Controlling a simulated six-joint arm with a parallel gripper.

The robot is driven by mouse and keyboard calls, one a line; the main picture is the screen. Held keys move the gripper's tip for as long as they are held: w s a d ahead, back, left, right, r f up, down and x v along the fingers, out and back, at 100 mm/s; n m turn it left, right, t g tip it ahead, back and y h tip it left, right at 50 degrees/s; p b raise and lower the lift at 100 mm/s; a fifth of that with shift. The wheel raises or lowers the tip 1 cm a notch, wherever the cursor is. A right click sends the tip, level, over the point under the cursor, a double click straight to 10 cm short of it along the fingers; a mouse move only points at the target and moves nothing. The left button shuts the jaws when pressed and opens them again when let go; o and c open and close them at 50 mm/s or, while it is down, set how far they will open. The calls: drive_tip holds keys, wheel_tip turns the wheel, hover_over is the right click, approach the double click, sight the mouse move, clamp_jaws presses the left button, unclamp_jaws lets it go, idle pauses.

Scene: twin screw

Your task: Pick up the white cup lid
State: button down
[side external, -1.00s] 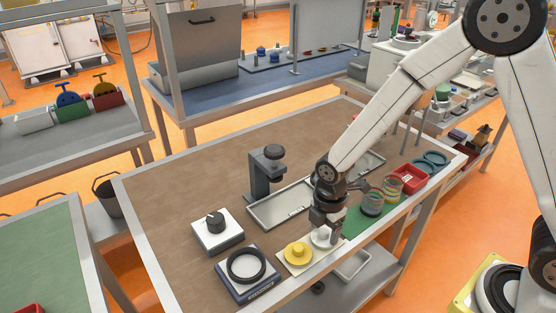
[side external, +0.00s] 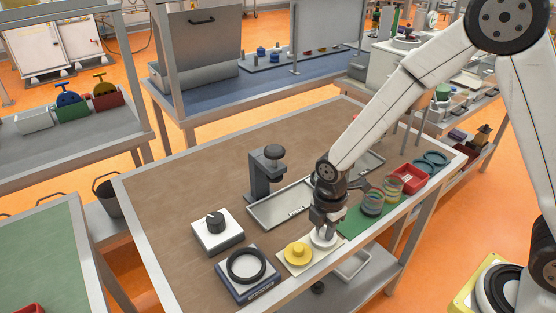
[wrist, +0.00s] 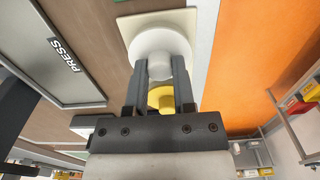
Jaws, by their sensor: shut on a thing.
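The white cup lid (side external: 321,242) is a round disc with a raised knob, on a cream pad (side external: 286,268) near the table's front edge. My gripper (side external: 325,229) points down over it, its fingers shut on the knob. In the wrist view, the lid (wrist: 145,42) shows between and beyond the fingertips (wrist: 159,66), which sit on either side of the knob. A yellow lid (side external: 298,252) with its own knob lies beside it on the pad, to the left. I cannot tell whether the white lid is clear of the pad.
A grey tray (side external: 262,218) labelled PRESS and a dark press stand (side external: 258,180) are behind. Jars with coloured bands (side external: 371,203) stand on a green mat (side external: 354,222) to the right, near a red bin (side external: 408,179). A scale (side external: 246,275) is at left.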

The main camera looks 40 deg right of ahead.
drive_tip(key=shift+r, duration=0.8)
drive_tip(key=s+d+r, duration=0.2)
drive_tip(key=s+r, duration=0.9)
drive_tip(key=s, duration=0.2)
drive_tip(key=shift+s+d, duration=0.3)
drive_tip(key=shift+s, duration=0.05)
drive_tip(key=shift+r, duration=0.1)
drive_tip(key=shift+w, duration=0.1)
